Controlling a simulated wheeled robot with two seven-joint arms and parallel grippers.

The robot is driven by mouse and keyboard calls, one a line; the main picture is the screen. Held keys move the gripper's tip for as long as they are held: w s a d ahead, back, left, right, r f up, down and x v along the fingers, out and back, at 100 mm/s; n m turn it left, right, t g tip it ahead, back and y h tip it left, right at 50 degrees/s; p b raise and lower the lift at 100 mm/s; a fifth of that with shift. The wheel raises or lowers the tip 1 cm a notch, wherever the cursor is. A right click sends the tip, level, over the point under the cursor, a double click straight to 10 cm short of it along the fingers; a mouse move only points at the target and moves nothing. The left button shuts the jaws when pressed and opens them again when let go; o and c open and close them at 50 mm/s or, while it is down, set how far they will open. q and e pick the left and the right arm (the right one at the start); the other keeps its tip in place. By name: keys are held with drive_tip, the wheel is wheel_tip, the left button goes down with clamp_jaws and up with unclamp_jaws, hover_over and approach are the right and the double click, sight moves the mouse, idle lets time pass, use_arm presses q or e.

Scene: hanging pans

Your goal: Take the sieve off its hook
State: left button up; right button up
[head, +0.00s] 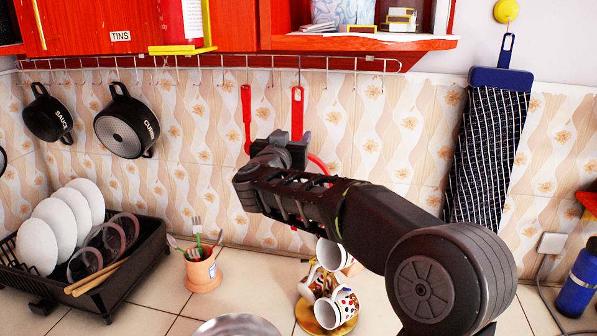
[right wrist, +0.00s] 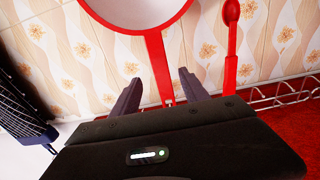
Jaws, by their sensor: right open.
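The sieve (head: 297,110) has a red handle and hangs from the wall rail. In the head view my right gripper hides most of its bowl; a bit of red rim shows. In the right wrist view the sieve (right wrist: 157,62) shows a red rim around a pale round bowl, with its handle running down between my fingers. My right gripper (head: 290,140) is open in front of the handle; it also shows in the right wrist view (right wrist: 160,85). Its fingers lie on either side of the handle, and no contact shows. My left gripper is out of view.
Another red utensil (head: 246,115) hangs just left of the sieve. The hook rail (head: 200,62) runs under the red cabinets and shelf (head: 360,42). Two black pans (head: 126,125) hang at left. A mug rack (head: 330,300), a utensil cup (head: 202,272) and a dish rack (head: 130,270) stand below.

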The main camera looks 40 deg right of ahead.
sight(297, 128)
drive_tip(key=shift+x, duration=0.95)
drive_tip(key=shift+r, duration=0.1)
drive_tip(key=shift+w+d+p, duration=0.2)
drive_tip(key=shift+d+p, duration=0.05)
drive_tip(key=shift+p, duration=0.15)
drive_tip(key=p+x, duration=0.1)
drive_tip(key=x, duration=0.2)
drive_tip(key=shift+w+d+r, duration=0.1)
drive_tip(key=shift+w+d, duration=0.45)
drive_tip(key=shift+d, duration=0.05)
drive_tip(key=shift+c, duration=0.4)
clamp_jaws()
